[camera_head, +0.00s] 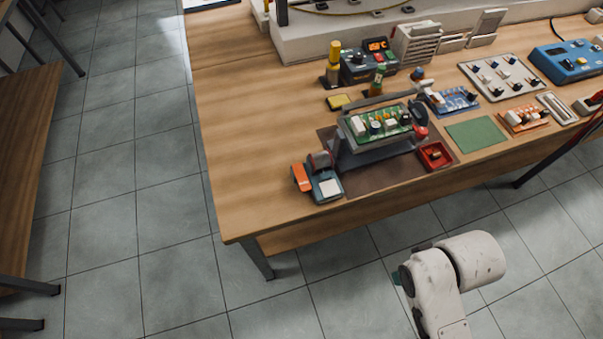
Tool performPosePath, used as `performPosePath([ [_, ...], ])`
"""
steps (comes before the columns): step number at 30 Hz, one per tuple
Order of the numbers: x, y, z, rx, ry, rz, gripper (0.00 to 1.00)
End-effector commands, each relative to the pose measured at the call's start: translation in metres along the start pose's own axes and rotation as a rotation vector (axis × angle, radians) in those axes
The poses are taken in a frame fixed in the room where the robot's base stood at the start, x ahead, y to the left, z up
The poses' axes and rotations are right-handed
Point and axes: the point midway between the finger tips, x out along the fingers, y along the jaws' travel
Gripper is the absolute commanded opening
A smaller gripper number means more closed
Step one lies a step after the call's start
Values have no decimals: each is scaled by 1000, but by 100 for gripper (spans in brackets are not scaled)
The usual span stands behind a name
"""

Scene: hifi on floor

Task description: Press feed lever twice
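A small blue-grey device (326,187) with a white top patch stands at the near left of the workbench. An orange flap-like part (300,177), which may be the feed lever, is on its left side. A dark roll-like part (321,160) sits at its back. I cannot tell whether the orange part is up or pressed. My white arm shows at the lower right, over the floor in front of the bench, well apart from the device. The fingers of my gripper do not show.
A circuit board (376,125) in a raised holder stands on a brown mat (375,180) right of the device. A red tray (435,156), green pad (476,135) and soldering station (368,62) lie around. The bench's left side (245,130) is bare. Tiled floor is open in front.

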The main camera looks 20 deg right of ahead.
Motion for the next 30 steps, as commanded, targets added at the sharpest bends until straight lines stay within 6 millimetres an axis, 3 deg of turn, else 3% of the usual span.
performPosePath([
  [2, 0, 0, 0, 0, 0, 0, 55],
  [19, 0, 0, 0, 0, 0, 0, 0],
  [30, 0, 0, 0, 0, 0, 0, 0],
])
